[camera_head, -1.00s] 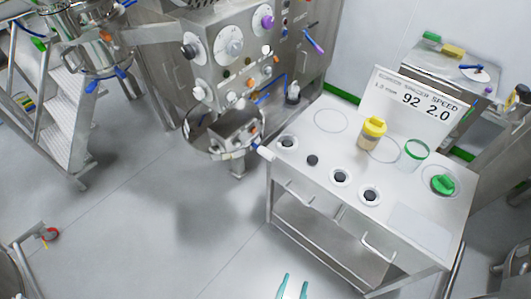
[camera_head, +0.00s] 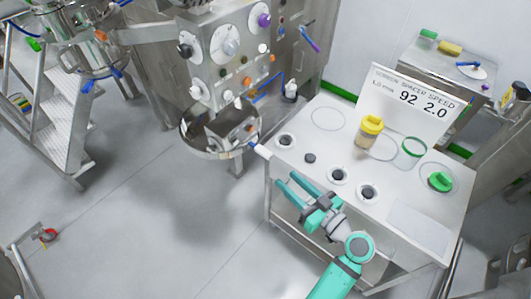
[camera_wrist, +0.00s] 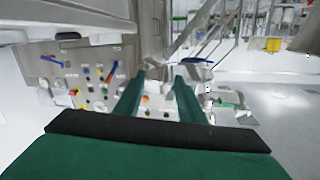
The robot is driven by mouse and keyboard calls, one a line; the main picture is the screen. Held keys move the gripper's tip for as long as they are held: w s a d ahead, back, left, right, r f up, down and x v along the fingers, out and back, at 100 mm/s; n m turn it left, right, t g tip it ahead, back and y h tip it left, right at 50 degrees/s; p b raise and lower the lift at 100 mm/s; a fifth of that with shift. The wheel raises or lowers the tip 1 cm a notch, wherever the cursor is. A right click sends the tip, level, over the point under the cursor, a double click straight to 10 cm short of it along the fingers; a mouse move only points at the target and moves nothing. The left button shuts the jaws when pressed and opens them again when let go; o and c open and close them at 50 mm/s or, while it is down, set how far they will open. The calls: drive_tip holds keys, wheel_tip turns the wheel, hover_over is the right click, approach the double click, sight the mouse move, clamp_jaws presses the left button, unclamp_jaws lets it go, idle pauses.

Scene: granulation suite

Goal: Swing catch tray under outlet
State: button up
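The catch tray (camera_head: 186,139) is a round, shallow metal pan below the front of the machine panel in the head view. A short handle with a blue collar and a white end (camera_head: 261,150) sticks out from its right side, close to the table corner. A boxy metal part (camera_head: 232,128) shows over the pan; I cannot tell whether it is the outlet. My gripper (camera_head: 287,180) is open and empty, in front of the table's near edge. It is below and right of the handle in the picture, apart from it. The wrist view shows both fingers spread (camera_wrist: 158,88).
The white-topped table (camera_head: 318,142) carries a yellow-lidded jar (camera_head: 368,132), a green-rimmed ring (camera_head: 414,147), a green-lidded item (camera_head: 439,181) and a sign (camera_head: 410,100). The machine panel (camera_head: 228,55) has knobs. Metal steps (camera_head: 62,125) stand left. The floor between is clear.

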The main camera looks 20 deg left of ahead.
sight(264, 154)
wheel_tip(264, 154, up, 6)
drive_tip(key=n+g+y, duration=0.2)
drive_tip(key=n+g, duration=0.1)
drive_tip(key=n, duration=0.1)
drive_tip(key=x, duration=1)
drive_tip(key=shift+r, duration=0.3)
drive_tip(key=shift+c, duration=0.6)
drive_tip(key=shift+a, duration=0.1)
clamp_jaws()
